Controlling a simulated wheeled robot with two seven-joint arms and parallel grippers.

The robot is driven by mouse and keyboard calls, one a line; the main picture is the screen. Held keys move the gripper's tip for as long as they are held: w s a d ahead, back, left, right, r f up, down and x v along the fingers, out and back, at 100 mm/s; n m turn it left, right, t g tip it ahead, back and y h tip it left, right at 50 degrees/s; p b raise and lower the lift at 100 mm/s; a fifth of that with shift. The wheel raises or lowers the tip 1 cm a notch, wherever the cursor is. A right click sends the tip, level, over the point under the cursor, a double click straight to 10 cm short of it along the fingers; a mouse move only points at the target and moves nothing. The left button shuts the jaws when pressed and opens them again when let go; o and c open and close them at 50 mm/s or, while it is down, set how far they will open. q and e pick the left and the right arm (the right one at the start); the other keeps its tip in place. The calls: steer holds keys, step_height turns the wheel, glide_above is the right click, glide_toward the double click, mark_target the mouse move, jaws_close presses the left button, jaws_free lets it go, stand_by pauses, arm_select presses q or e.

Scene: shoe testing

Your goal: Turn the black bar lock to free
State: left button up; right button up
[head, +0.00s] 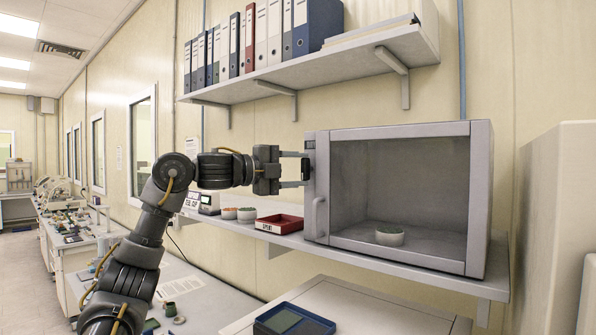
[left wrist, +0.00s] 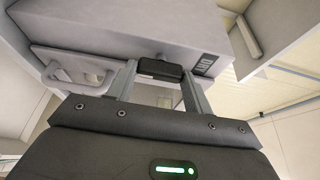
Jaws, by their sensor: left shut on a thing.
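The grey test cabinet (head: 400,131) with a clear front stands on the shelf at the right. A pale handle (head: 318,216) is on the left of its front; the handle also shows in the left wrist view (left wrist: 75,77). My left gripper (head: 306,169) reaches the cabinet's upper left edge from the left. In the left wrist view its two fingers (left wrist: 158,82) are on either side of the bar, shut on it. My right gripper is not in view.
Inside the cabinet is a round dish (head: 390,236). A red tray (head: 280,223) and small bowls (head: 247,214) stand on the shelf left of it. Binders (head: 275,35) fill the upper shelf (head: 330,62) above. A blue tray (head: 293,320) lies below.

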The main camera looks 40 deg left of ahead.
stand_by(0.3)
arm_select(q)
steer(key=o, duration=1)
steer(key=shift+s+a+f+b, duration=0.1)
steer(key=shift+s+a+b, duration=0.05)
steer(key=shift+s+b, duration=0.2)
steer(key=b+v, duration=0.3)
steer(key=v, duration=0.7)
